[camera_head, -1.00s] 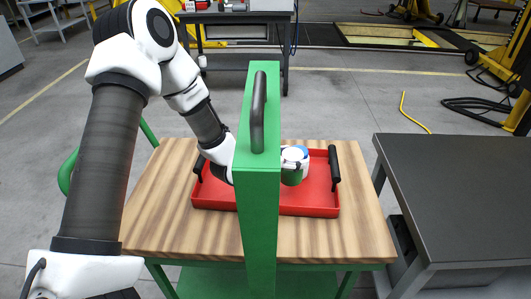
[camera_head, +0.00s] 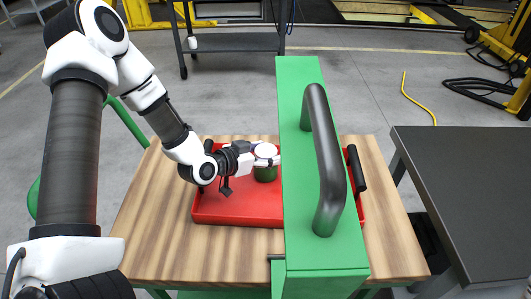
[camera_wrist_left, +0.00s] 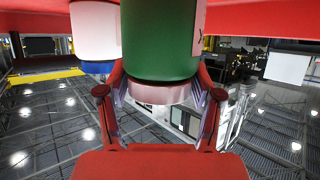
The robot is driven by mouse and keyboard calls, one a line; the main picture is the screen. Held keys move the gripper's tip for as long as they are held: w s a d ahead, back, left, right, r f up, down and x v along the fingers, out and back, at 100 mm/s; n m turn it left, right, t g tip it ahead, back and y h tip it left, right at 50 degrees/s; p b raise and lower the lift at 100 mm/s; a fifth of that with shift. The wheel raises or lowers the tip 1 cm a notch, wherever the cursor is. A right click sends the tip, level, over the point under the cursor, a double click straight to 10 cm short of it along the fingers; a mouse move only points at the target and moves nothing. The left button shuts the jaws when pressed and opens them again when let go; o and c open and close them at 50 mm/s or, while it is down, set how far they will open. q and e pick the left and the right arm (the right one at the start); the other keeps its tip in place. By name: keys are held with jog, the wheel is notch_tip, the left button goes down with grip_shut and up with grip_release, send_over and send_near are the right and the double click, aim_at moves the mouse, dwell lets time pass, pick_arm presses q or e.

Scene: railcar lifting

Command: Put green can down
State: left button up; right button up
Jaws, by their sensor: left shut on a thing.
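The green can (camera_head: 265,174) with a pale lid is upright at the red tray (camera_head: 235,211), left of the green panel. My left gripper (camera_head: 262,158) is shut on it near its lid. In the left wrist view, which is upside down, the green can (camera_wrist_left: 162,40) sits between the fingers (camera_wrist_left: 160,98). A white can with a blue end (camera_wrist_left: 95,35) is just beside it there. I cannot tell whether the green can's base touches the tray floor. My right gripper is not in view.
A tall green panel (camera_head: 300,100) with a dark handle (camera_head: 325,160) hides the tray's right part. The tray stands on a wooden tabletop (camera_head: 150,225). A dark table (camera_head: 470,190) is at the right. Bare red floor shows in the tray's left part.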

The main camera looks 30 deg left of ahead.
pick_arm(q)
jog(key=shift+s+a, duration=0.2)
jog(key=o, duration=1.4)
jog(key=shift+w+d+f, duration=0.1)
jog(key=shift+w+d, duration=0.05)
jog(key=shift+d, duration=0.05)
jog(key=shift+s+a+r, duration=0.2)
jog(key=shift+s+r, duration=0.05)
jog(key=shift+r, duration=0.1)
jog(key=p+v, duration=0.2)
jog(key=v, duration=0.4)
jog(key=shift+r+p, duration=0.2)
jog(key=shift+p, duration=0.2)
jog(key=p+v, duration=0.1)
jog(key=p, duration=0.1)
jog(key=p+v, duration=0.3)
jog(key=v, duration=0.1)
jog(key=shift+s+f+p, duration=0.2)
jog(key=shift+s+p, duration=0.1)
jog(key=shift+p, duration=0.1)
